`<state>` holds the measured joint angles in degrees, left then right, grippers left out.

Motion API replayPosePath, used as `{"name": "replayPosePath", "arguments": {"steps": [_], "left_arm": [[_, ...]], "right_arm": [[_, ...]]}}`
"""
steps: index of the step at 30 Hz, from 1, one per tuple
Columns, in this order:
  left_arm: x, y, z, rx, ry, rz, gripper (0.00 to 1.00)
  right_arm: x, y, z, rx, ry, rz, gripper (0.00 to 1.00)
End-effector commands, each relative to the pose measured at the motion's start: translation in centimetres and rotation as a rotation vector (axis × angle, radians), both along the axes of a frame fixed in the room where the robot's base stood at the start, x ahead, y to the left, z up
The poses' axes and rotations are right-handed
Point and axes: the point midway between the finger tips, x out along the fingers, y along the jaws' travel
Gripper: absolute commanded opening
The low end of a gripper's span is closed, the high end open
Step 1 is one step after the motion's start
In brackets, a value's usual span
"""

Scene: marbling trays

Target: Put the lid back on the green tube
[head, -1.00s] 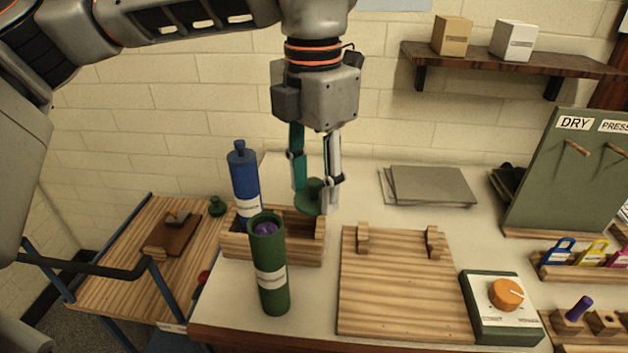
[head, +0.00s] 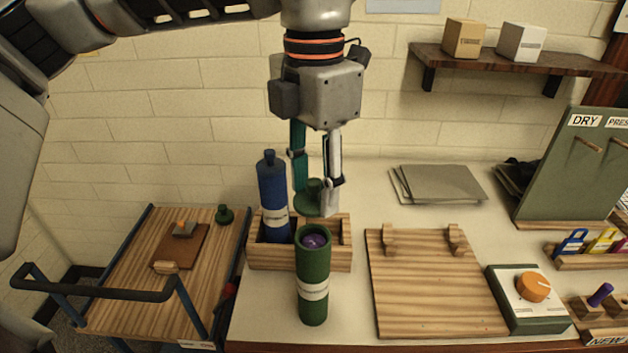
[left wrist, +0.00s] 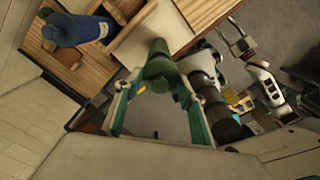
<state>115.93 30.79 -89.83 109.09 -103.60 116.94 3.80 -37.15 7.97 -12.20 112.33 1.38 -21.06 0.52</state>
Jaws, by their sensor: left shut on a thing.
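The green tube (head: 313,288) stands upright on the bench in front of the wooden rack, its top open with something purple inside. My left gripper (head: 318,194) is shut on a green lid (head: 314,205), holding it in the air behind the tube's mouth in the head view and apart from it. The lid also shows between the fingers in the left wrist view (left wrist: 160,70).
A blue bottle-like tube (head: 273,190) stands in the wooden rack (head: 300,258), close to my left gripper. A wooden board (head: 435,290) with two brackets lies to the right, beside a box with an orange knob (head: 533,287). Grey sheets (head: 440,184) lie at the back.

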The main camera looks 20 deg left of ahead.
Motion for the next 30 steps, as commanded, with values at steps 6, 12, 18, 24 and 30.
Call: {"name": "replayPosePath", "arguments": {"steps": [6,12,18,24,30], "left_arm": [[-0.1,0.0,-0.1,0.001,0.001,-0.003,0.28],[-0.1,0.0,-0.9,0.001,0.001,-0.003,0.28],[-0.1,0.0,-2.6,0.000,0.002,-0.002,0.00],[-0.1,0.0,-4.5,0.000,0.004,-0.002,0.00],[-0.1,0.0,-6.0,0.002,0.003,-0.003,0.00]], "right_arm": [[0.0,0.0,0.0,0.000,0.000,0.000,0.40],[0.0,0.0,-0.7,0.000,-0.001,0.000,0.40],[0.0,0.0,-2.1,0.000,0.000,0.000,0.40],[-0.2,0.0,-3.7,0.000,0.005,0.000,0.40],[-0.4,0.0,-4.8,0.000,0.010,-0.001,0.40]]}}
